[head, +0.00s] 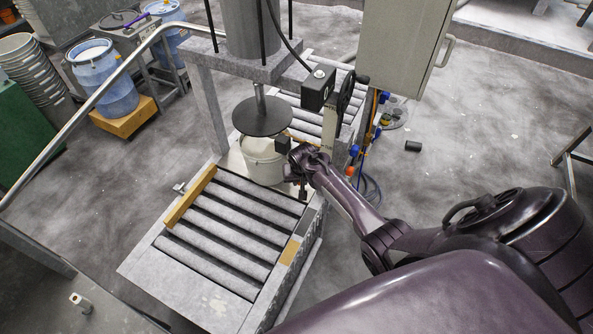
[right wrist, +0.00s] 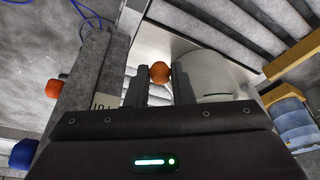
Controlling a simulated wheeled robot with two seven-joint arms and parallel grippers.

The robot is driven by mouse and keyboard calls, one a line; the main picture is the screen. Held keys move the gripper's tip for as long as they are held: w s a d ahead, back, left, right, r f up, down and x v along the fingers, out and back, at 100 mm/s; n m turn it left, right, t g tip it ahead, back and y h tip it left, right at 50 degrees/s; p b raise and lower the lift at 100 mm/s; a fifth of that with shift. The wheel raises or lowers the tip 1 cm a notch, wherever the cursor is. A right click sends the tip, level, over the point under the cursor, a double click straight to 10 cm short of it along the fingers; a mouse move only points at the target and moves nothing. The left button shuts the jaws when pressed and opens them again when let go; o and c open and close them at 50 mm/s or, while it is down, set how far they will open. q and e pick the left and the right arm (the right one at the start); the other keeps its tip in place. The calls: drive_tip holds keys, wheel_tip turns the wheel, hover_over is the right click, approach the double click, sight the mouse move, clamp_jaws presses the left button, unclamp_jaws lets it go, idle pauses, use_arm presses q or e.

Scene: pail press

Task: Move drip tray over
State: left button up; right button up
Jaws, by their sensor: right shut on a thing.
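A pale flat metal plate (head: 233,161) lies under the white pail (head: 262,165) at the press. It may be the drip tray, but I cannot tell for sure. In the right wrist view a bright plate (right wrist: 185,42) shows beside the pail (right wrist: 212,75). The knob is hidden in the head view. My left gripper is not in view.
A roller conveyor (head: 225,235) with a yellow side rail (head: 190,197) runs in front of the press. A grey cabinet (head: 400,45) and hoses stand close on the right. Blue drums (head: 105,75) stand at the back left. The floor at right is mostly clear.

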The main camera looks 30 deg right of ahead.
drive_tip(key=shift+s+d, duration=0.1)
drive_tip(key=shift+d, duration=1)
drive_tip(key=shift+o, duration=0.2)
drive_tip(key=shift+d, duration=0.9)
drive_tip(key=shift+r, duration=0.1)
drive_tip(key=o, duration=0.8)
drive_tip(key=shift+d, duration=0.15)
drive_tip(key=shift+o, duration=0.2)
